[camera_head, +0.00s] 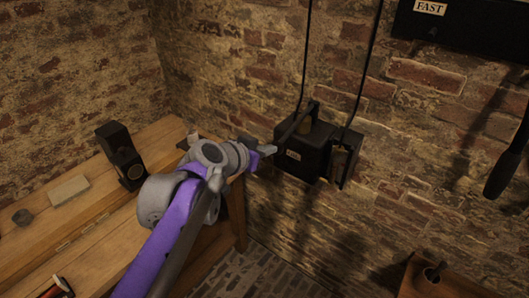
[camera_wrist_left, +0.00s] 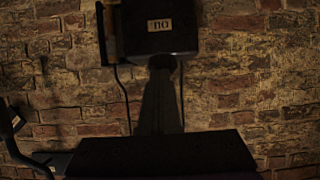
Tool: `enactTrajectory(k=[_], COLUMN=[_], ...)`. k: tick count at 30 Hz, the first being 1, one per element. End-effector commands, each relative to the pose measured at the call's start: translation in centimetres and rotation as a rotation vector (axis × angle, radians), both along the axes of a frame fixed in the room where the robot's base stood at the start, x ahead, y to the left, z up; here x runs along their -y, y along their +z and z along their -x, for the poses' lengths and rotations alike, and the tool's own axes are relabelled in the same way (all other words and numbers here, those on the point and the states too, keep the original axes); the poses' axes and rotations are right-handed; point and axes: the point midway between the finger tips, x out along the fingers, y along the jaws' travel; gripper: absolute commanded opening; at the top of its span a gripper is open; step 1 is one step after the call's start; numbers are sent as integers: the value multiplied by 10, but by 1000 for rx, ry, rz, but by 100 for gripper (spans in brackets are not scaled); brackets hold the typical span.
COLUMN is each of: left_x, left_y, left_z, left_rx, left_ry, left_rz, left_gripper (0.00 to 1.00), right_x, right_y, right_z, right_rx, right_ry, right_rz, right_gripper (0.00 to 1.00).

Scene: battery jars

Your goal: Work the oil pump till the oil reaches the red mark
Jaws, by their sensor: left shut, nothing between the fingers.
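The oil pump appears to be the black box (camera_head: 309,150) on the brick wall, with a small pale label. Its lever (camera_head: 297,122) slants from the box's top down to the left. A narrow, dim gauge (camera_head: 341,162) is on its right side; I cannot make out the oil level or a red mark. My left gripper (camera_head: 272,149) is shut and empty just left of the box, by the lever's lower end; I cannot tell if they touch. In the left wrist view the gripper (camera_wrist_left: 161,68) points at the box (camera_wrist_left: 158,42). My right gripper is out of view.
A wooden bench (camera_head: 95,215) at the left bears a black block-like object (camera_head: 121,155) and a pale flat block (camera_head: 68,190). Two dark cables rise from the box. A black panel (camera_head: 470,25) marked FAST and a dark handle (camera_head: 507,165) are at the right.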

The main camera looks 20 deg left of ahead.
Motion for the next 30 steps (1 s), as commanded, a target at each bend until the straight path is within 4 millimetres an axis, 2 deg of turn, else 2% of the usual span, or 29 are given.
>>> enactTrajectory(k=[1, 6, 13, 19, 30], left_x=[-3, -17, -29, -32, -32], left_y=[13, 24, 39, 43, 43], left_z=[6, 43, 76, 85, 85], left_rx=[4, 2, 3, 3, 4], left_ry=[4, 6, 6, 4, 3], left_rz=[0, 0, 1, 1, 1], left_gripper=[0, 0, 0, 0, 0], right_x=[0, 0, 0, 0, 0], right_y=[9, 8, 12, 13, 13], right_z=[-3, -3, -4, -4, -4], right_rx=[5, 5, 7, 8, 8], right_ry=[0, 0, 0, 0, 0], right_rz=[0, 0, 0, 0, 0], right_gripper=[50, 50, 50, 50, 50])
